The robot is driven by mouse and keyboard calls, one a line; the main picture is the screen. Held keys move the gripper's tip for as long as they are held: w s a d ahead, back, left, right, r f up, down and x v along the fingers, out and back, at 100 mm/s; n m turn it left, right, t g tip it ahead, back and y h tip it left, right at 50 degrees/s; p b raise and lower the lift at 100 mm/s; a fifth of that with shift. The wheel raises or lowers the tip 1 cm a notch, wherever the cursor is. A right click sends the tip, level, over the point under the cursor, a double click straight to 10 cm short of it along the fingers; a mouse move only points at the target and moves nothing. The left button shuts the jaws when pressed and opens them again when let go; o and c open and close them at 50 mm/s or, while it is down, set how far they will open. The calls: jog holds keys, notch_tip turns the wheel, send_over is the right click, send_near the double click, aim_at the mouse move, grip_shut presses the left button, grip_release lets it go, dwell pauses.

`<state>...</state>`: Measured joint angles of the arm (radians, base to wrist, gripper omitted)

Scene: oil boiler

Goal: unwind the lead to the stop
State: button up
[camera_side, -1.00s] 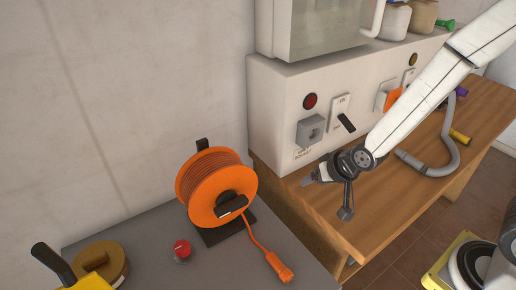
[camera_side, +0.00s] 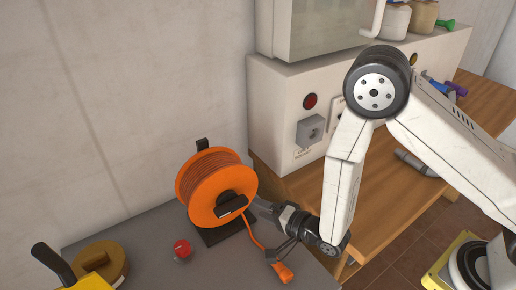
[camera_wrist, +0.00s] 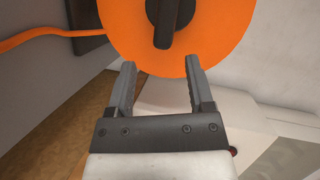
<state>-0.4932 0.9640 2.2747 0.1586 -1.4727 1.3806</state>
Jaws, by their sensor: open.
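The orange cable reel (camera_side: 206,207) stands upright on the grey bench, wound with orange lead (camera_side: 212,167). A black crank handle (camera_side: 231,206) is on its face. The lead's loose end runs down to an orange plug (camera_side: 284,273) on the bench. My gripper (camera_side: 256,205) is just right of the reel, near the crank, and its fingers are partly hidden. In the wrist view, my gripper (camera_wrist: 160,64) is open and empty, facing the orange disc (camera_wrist: 210,40). The black handle (camera_wrist: 168,22) lies beyond the fingertips. Whether they touch the disc, I cannot tell.
A red button (camera_side: 181,248) sits left of the reel. A tan round block (camera_side: 103,262) is further left. A white panel with a grey socket (camera_side: 310,130) and red lamp (camera_side: 310,101) stands behind on the wooden bench (camera_side: 300,190).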

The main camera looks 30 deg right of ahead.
aim_at(236, 210)
jog(key=s+a+m+y, duration=0.1)
jog(key=s+a+f+t, duration=0.1)
jog(key=shift+s+a+m+t+y, duration=0.1)
jog(key=shift+s+m+t+y, duration=0.2)
jog(key=shift+m+y, duration=0.1)
jog(key=shift+x, duration=3.9)
grip_shut()
